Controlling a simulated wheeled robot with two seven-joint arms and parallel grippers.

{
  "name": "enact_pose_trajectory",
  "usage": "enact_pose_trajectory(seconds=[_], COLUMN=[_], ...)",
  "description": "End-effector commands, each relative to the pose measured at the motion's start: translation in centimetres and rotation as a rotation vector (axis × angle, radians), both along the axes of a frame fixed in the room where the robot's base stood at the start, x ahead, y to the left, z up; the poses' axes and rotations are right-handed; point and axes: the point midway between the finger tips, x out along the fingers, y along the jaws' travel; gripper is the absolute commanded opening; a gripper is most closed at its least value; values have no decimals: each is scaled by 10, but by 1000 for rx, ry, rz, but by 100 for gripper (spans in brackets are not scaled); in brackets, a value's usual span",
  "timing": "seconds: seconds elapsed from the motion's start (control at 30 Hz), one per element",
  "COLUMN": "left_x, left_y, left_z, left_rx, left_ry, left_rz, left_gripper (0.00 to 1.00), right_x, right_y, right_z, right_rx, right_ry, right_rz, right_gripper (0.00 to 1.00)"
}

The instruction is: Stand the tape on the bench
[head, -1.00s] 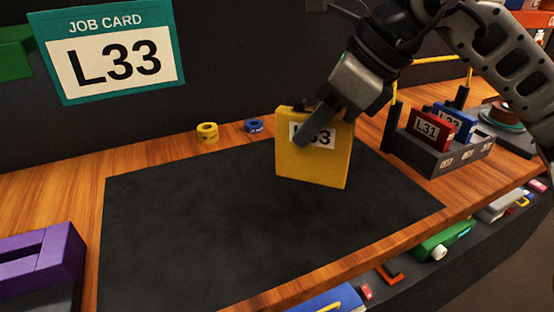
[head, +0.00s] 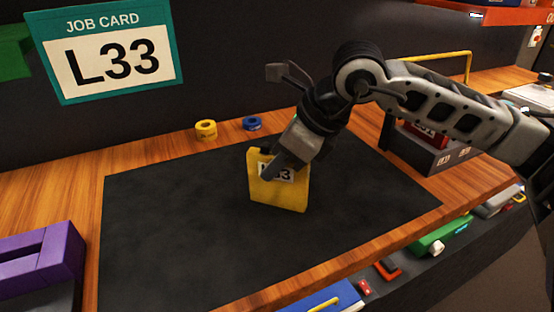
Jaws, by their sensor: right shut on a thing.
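The yellow tape (head: 264,199), a flat square cartridge with a white label partly reading 33, is upright and a little tilted over the black mat. I cannot tell whether its lower edge touches the mat. My right gripper (head: 272,168) is shut on the tape from above, one finger across its label and hiding part of it. The job card (head: 112,62) on the back wall reads L33. The wooden bench (head: 50,190) carries the black mat (head: 180,250). My left gripper is not in view.
Yellow (head: 206,130) and blue (head: 252,124) tape rolls sit behind the mat. A grey rack (head: 432,155) with a red tape (head: 424,130) stands at right, partly behind my arm. The mat's left part is clear.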

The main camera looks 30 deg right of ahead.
Motion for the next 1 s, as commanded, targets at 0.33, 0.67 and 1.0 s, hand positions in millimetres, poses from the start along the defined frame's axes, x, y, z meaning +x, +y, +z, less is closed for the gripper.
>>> enact_pose_trajectory(seconds=[0.33, 0.67, 1.0], left_x=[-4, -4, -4], left_y=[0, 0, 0], left_z=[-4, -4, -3], left_rx=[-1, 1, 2], left_ry=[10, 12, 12], left_rz=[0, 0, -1], left_gripper=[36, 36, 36], right_x=[0, -8, -38], right_y=[0, -9, -34], right_z=[0, 21, 81], right_rx=[0, 0, 0], right_ry=[0, -4, -4], right_rz=[0, -3, -2], right_gripper=[41, 41, 41])
